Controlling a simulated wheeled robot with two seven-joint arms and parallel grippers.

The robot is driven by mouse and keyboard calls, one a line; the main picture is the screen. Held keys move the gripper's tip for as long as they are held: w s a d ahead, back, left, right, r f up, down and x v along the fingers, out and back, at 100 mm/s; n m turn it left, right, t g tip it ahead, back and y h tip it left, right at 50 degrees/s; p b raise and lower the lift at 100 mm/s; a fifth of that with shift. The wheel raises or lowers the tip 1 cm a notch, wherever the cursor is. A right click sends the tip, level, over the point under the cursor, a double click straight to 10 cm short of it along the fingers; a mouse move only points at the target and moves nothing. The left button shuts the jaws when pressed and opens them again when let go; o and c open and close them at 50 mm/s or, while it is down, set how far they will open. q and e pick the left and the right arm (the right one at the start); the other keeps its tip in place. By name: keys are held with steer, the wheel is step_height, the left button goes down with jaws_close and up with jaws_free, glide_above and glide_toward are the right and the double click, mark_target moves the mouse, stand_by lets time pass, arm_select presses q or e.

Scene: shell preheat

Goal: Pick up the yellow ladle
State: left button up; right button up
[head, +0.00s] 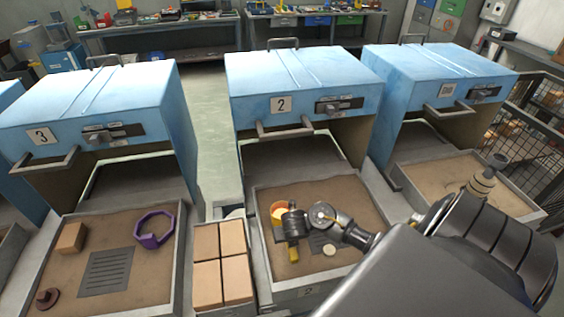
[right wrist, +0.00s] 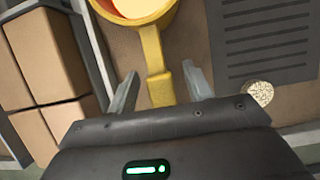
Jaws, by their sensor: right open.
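The yellow ladle (head: 278,210) lies in the sandy tray in front of the blue unit marked 2 in the head view. In the right wrist view, the ladle (right wrist: 153,48) has its round bowl at the top edge, partly cut off, and its handle pointing down toward my gripper. My right gripper (right wrist: 160,86) is open, with one finger on each side of the handle. I see no finger closed on it, and whether a finger touches it I cannot tell. In the head view my right gripper (head: 293,228) hides part of the handle. My left gripper is not in view.
A dark slotted grate (right wrist: 265,40) and a pale round disc (right wrist: 259,93) lie right of the ladle. A box of tan blocks (head: 221,262) stands left of the tray. The left tray holds a purple ring (head: 155,240). Another tray (head: 420,163) is at the right.

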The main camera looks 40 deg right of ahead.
steer(key=shift+w+d+f, duration=0.15)
steer(key=shift+w+f, duration=0.1)
steer(key=shift+f, duration=0.25)
steer(key=shift+c, duration=0.9)
jaws_close()
steer(key=shift+r, duration=0.1)
